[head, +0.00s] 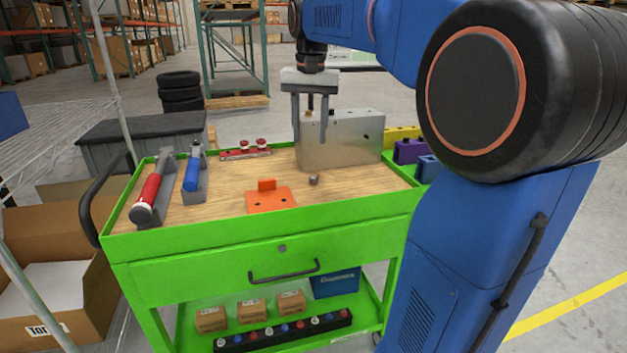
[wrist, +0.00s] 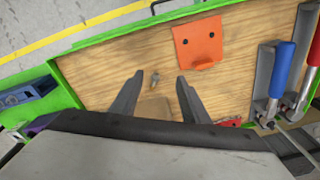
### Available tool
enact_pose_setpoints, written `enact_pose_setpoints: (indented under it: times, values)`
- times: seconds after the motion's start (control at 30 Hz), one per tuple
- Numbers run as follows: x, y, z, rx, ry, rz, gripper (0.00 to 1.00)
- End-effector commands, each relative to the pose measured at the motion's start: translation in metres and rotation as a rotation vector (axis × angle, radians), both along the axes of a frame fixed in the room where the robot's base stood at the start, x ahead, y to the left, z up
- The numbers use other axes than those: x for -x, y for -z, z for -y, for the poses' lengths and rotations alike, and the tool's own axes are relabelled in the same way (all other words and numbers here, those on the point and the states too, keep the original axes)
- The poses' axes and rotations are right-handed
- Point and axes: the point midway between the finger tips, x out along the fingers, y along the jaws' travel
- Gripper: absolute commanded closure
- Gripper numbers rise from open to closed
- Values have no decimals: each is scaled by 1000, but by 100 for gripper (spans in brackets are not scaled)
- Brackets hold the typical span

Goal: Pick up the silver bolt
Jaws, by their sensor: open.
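The small silver bolt (head: 313,180) lies on the wooden top of the green cart, in front of the grey metal chassis block (head: 345,140). In the wrist view the bolt (wrist: 154,79) shows between the lines of the two fingers, nearer the left fingertip. My gripper (head: 310,141) points down beside the left end of the block, above the bolt and apart from it. In the wrist view my gripper (wrist: 160,76) has its fingers spread with nothing held.
An orange bracket (head: 270,199) lies left of the bolt. Red-handled (head: 150,190) and blue-handled (head: 192,175) tools rest in grey holders at the cart's left. A red plate (head: 245,152) lies at the back. Purple and blue blocks (head: 410,151) stand at the right edge. Wood around the bolt is clear.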

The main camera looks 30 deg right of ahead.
Motion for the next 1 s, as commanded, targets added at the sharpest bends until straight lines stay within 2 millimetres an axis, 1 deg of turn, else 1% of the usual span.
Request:
enact_pose_setpoints:
  times: [0.03,0.1,0.2,0.33,0.43,0.57,1.0]
  values:
    - [-13,-4,9,-5,29,-14,58]
    - [-25,-9,19,-11,66,-31,58]
    - [-37,-15,29,-16,104,-50,58]
    - [-45,-17,36,-20,133,-63,58]
    - [-47,-12,37,-21,139,-67,58]
    - [-46,7,37,-22,139,-68,58]
    - [-46,83,37,-21,138,-67,58]
